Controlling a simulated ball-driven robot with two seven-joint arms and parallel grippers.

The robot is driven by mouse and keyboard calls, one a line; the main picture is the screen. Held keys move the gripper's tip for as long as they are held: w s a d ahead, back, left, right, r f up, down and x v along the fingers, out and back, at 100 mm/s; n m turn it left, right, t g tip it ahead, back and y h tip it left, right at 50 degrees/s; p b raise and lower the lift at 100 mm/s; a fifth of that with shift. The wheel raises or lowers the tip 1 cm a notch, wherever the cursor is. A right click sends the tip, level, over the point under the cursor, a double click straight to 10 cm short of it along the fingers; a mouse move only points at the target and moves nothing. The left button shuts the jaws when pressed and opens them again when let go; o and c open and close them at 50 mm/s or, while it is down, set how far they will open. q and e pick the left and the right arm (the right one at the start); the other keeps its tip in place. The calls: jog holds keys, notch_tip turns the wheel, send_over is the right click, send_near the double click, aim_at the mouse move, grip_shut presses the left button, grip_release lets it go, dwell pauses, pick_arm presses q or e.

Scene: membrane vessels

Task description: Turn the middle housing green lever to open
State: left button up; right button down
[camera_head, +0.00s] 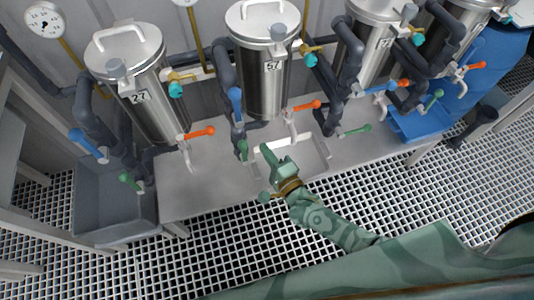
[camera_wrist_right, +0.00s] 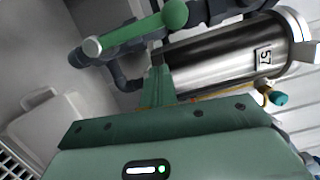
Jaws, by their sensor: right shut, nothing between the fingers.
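The middle steel housing, labelled 57 (camera_head: 265,80), stands upright behind the work surface; its label side also shows in the right wrist view (camera_wrist_right: 225,62). Its green lever (camera_head: 243,150) hangs from the grey pipe at its lower left. In the right wrist view a green lever (camera_wrist_right: 135,32) with a rounded end crosses the top, just beyond the fingertips. My right gripper (camera_head: 266,150) is shut and empty, just right of the lever; its fingers show in the wrist view (camera_wrist_right: 157,72). I cannot tell whether they touch the lever. My left gripper is out of view.
Housing 27 (camera_head: 140,95) stands left and another housing (camera_head: 372,50) right, each with similar levers. The middle housing also has a blue lever (camera_head: 236,105) and an orange lever (camera_head: 305,106). A grey bin (camera_head: 90,205) and a blue tray (camera_head: 415,125) flank the bench.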

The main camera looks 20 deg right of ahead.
pick_arm(q)
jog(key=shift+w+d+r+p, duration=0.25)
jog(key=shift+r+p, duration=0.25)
jog(key=shift+p, duration=0.05)
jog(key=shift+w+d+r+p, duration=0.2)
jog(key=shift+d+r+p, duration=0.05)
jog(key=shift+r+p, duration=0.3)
pick_arm(e)
jog(key=v, duration=1)
jog(key=shift+d, duration=0.35)
jog(key=shift+r, duration=0.1)
